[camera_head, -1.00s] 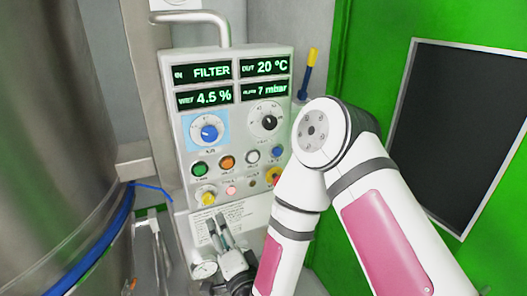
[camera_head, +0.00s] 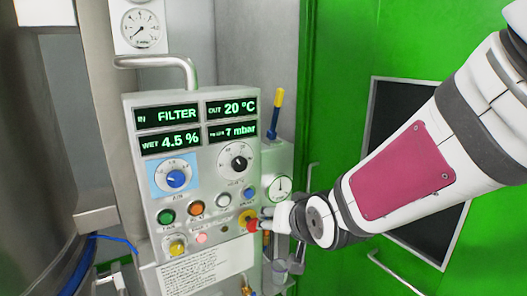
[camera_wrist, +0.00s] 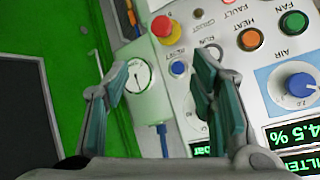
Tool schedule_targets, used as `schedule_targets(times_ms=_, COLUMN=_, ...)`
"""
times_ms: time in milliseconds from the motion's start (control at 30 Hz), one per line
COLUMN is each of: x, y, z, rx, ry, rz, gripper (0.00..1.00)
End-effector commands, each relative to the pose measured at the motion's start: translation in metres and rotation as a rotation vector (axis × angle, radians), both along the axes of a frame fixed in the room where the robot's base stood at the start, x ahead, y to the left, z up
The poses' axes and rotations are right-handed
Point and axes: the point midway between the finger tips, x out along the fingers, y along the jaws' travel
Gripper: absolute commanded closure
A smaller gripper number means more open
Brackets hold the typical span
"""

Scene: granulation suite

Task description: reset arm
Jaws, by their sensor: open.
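My gripper (camera_wrist: 160,80) is open and empty in the wrist view, its two teal-padded fingers spread in front of the control panel. The red emergency-stop knob (camera_wrist: 162,26) shows between and beyond the fingertips; I see no contact there. In the head view my arm (camera_head: 400,175) reaches in from the right, and its white end lies just right of the red knob (camera_head: 250,222). The fingers are not clearly visible in the head view, so the gap to the panel cannot be judged there.
The grey control panel (camera_head: 205,160) has displays, dials and several buttons. A small round gauge (camera_head: 281,188) and a blue-and-yellow stick (camera_head: 275,112) sit at its right. A steel vessel (camera_head: 35,150) stands at left. A green wall (camera_head: 335,120) with a dark window lies behind my arm.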

Motion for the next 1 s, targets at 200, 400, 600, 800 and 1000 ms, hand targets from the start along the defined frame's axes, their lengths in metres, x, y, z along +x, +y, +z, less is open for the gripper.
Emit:
schedule_targets(times_ms=200, x=-0.052, y=-0.069, z=0.035, rx=-0.161, ry=0.099, rz=-0.036, gripper=0.49)
schedule_targets(times_ms=400, x=-0.121, y=-0.12, z=0.055, rx=-0.259, ry=0.218, rz=-0.049, gripper=0.49)
schedule_targets(times_ms=600, x=-0.185, y=-0.147, z=0.062, rx=-0.303, ry=0.324, rz=-0.041, gripper=0.49)
schedule_targets(times_ms=800, x=-0.214, y=-0.155, z=0.062, rx=-0.314, ry=0.371, rz=-0.031, gripper=0.49)
schedule_targets(times_ms=1000, x=-0.215, y=-0.155, z=0.062, rx=-0.315, ry=0.376, rz=-0.029, gripper=0.49)
